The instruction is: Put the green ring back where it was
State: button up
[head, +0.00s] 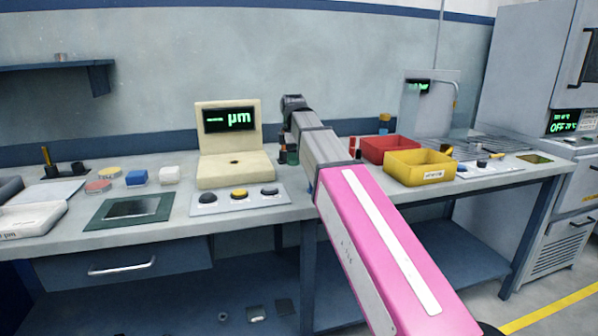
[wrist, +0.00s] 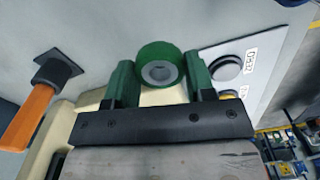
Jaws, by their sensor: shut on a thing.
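The green ring (wrist: 158,50) shows in the wrist view between the two green fingers of my gripper (wrist: 160,80), which is shut on it. The ring has a pale grey centre; I cannot tell whether that is an inner part or a surface seen through it. In the head view my gripper (head: 288,156) points down just right of the cream gauge (head: 235,170), above the bench. The ring cannot be made out there. The gauge has a dark display with green "µm" text.
A pale plate (head: 240,203) with black and yellow pucks lies in front of the gauge. A dark green frame (head: 100,219) lies to its left. Red (head: 384,147) and yellow (head: 420,170) bins stand to the right. An orange handle (wrist: 28,115) shows in the wrist view.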

aim_at(299, 177)
jog(key=shift+w+d+f, duration=1)
jog(key=shift+w+d, duration=0.05)
jog(key=shift+w, duration=0.15)
jog(key=shift+f, duration=1.95)
jog(key=o, duration=0.8)
jog(key=shift+f, duration=0.1)
notch_tip(299, 177, up, 12)
jog(key=shift+r, duration=0.15)
